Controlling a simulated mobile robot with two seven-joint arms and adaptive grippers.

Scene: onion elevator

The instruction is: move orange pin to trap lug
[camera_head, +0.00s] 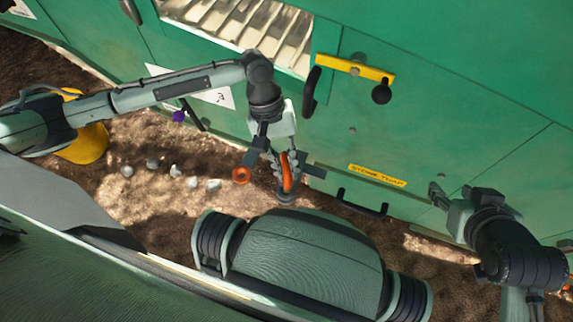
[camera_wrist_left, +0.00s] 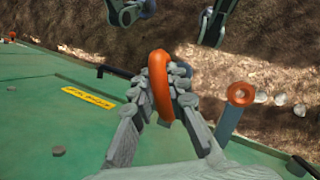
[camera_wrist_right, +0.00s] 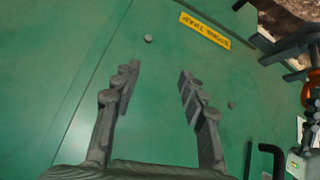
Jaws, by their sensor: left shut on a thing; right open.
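The orange pin (camera_head: 287,172) shows as an orange loop in my left gripper (camera_head: 284,165), which is shut on it in front of the green machine's lower edge. The loop also shows between the fingers in the left wrist view (camera_wrist_left: 160,85). An orange-ringed round end (camera_head: 241,175) on a grey bar is just left of that gripper, and also shows in the left wrist view (camera_wrist_left: 240,94). I cannot tell whether it is the trap lug. My right gripper (camera_head: 438,194) is open and empty near the green panel, right of the yellow stone trap label (camera_head: 377,176).
A black handle (camera_head: 362,203) is below the label. A yellow latch bar (camera_head: 355,67) with a black knob and another black handle (camera_head: 311,92) are above. A yellow bucket (camera_head: 84,143) and several pale onions or stones (camera_head: 192,182) are on the soil at left.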

